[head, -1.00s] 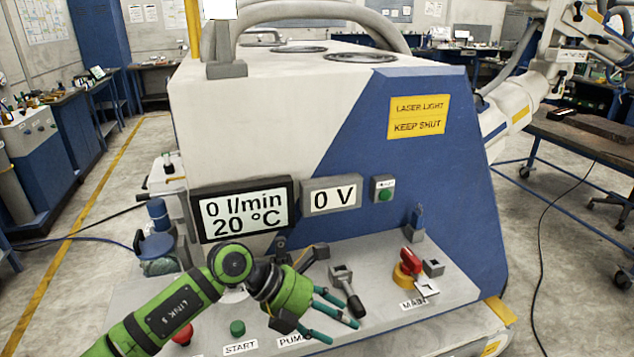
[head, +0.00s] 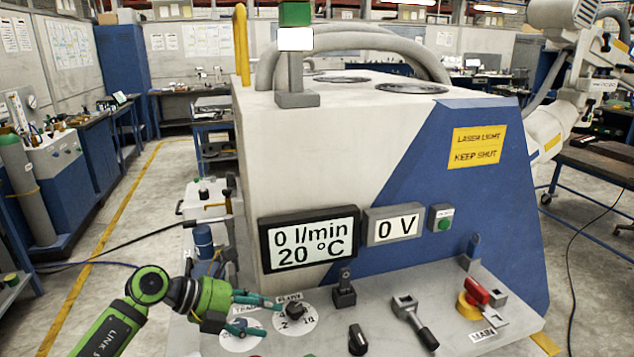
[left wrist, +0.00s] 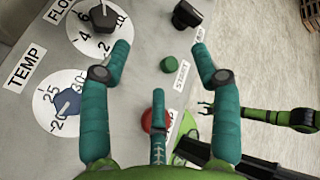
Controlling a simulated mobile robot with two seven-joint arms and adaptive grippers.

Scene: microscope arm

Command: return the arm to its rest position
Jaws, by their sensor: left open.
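My left gripper (head: 272,317) is open and empty above the left part of the sloping control panel (head: 455,335), beside the TEMP and FLOW dials. A white jointed arm (head: 552,125) stands behind the machine at the right of the head view.
The white and blue machine (head: 345,130) fills the middle. Its displays (head: 310,243) read 0 l/min, 20 °C and 0 V. A red and yellow main switch (head: 477,300) and a lever (head: 415,322) stick up from the panel. Open floor (head: 125,260) lies at left.

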